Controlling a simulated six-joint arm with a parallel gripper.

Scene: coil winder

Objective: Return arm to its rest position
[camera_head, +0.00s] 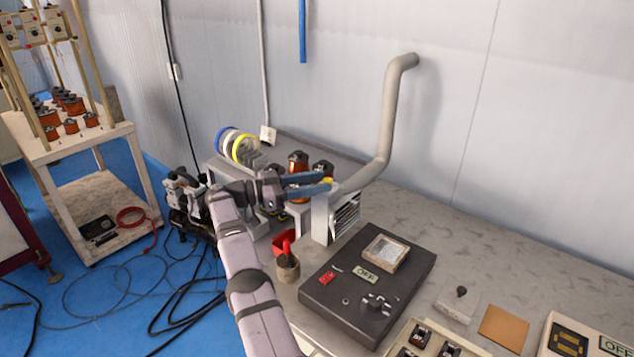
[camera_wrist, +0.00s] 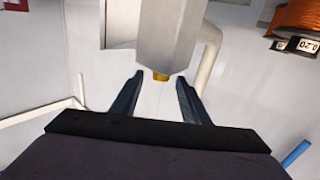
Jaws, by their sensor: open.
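My gripper (camera_head: 327,184) is at the end of my outstretched arm, over the back left of the workbench. Its two blue-grey fingers are spread apart and point right in the head view. The fingers also show in the wrist view (camera_wrist: 159,82), with no object gripped between them. A thin line runs from the tip toward my palm. I cannot tell how far the tip is from the fingers.
A grey box with a slatted face (camera_head: 325,218) and a thick bent pipe (camera_head: 388,120) stand close to my gripper. Wire spools (camera_head: 298,163) sit behind it. Cables lie on the blue floor.

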